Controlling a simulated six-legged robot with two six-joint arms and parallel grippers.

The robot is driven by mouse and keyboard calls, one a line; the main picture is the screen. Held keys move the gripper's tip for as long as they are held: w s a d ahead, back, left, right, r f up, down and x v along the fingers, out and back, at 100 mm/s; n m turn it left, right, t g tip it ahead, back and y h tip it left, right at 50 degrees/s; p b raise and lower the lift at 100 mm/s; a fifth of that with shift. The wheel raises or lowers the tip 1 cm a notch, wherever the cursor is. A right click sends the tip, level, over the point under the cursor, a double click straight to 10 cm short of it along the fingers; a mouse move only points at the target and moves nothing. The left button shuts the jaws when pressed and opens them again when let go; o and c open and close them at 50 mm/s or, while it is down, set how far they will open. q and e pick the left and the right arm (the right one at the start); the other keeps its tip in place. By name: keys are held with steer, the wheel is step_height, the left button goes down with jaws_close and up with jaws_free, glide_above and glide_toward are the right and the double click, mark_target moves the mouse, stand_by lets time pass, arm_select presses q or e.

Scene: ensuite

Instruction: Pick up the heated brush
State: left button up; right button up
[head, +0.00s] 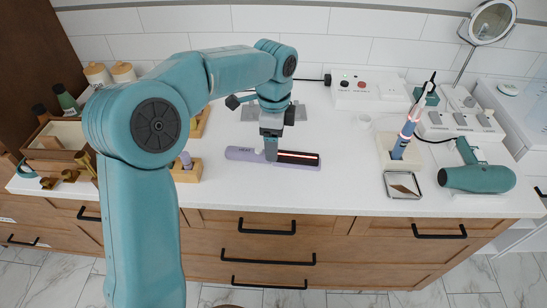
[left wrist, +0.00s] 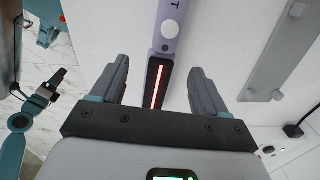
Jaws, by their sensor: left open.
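The heated brush (head: 243,154) lies flat on the white counter. It has a lavender handle at the left and a dark head with a glowing red strip at the right. My left gripper (head: 271,152) is over its middle, pointing down. In the left wrist view my left gripper (left wrist: 159,68) is open, its fingers on either side of the brush (left wrist: 157,84), with gaps showing. It holds nothing. A dark jaw-like part with teal links, probably of my right arm, shows at the left edge of that view; its jaw state is unclear.
Wooden holders (head: 187,172) stand left of the brush. A white box (head: 368,90) with knobs is behind. To the right are a pink-and-blue brush in a stand (head: 400,155), a small tray (head: 403,185) and a teal hair dryer (head: 477,178). The counter in front of the heated brush is clear.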

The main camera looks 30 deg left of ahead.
arm_select(q)
step_height(320, 180, down, 5)
steer(key=shift+a+r, duration=0.1)
steer(key=shift+w+f, duration=0.15)
steer(key=shift+f, duration=0.05)
steer(key=shift+c, duration=0.3)
steer(key=shift+r, duration=0.1)
steer(key=c, duration=1)
steer(key=shift+c, duration=1.4)
